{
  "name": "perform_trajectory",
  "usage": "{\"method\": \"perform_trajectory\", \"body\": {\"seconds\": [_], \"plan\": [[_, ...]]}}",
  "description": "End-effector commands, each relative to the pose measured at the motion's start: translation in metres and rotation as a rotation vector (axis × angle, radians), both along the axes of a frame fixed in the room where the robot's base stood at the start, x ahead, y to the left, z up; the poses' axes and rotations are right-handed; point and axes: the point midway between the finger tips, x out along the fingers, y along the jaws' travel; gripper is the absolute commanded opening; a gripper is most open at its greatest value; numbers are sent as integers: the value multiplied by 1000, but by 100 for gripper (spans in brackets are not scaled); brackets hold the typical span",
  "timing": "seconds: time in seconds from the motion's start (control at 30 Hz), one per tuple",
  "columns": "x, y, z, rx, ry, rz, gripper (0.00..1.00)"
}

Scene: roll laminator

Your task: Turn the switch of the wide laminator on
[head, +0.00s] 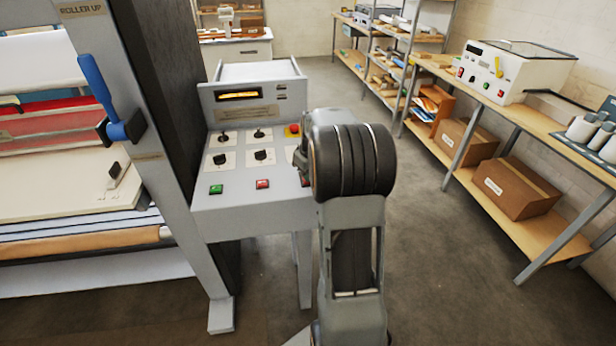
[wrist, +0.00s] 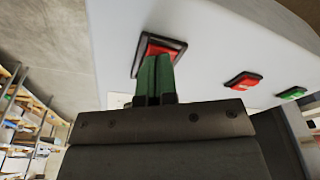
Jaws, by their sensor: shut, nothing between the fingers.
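The wide laminator's grey control panel (head: 240,215) stands left of my arm in the head view. In the wrist view, a red rocker switch (wrist: 165,45) in a black frame sits on the pale panel face. My gripper (wrist: 155,65) is shut and empty, its green fingertips directly at this switch and covering its lower part. I cannot tell whether they touch it or which way the rocker is tilted. In the head view my arm hides this switch and most of my gripper.
The panel also has a green button (head: 216,189), a red button (head: 262,184), several black knobs (head: 260,155), a lit display (head: 239,95) and a partly hidden red-orange button (head: 292,130). A blue lever (head: 99,88) is on the left post. A bench with a smaller white machine (head: 510,72) stands right; floor between is clear.

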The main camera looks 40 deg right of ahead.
Motion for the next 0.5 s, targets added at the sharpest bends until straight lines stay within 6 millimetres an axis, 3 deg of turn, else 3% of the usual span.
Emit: {"method": "perform_trajectory", "body": {"seconds": [0.27, 0.5], "plan": [[0, 0, 9, 0, 0, 0, 0], [0, 0, 29, 0, 0, 0, 0]]}}
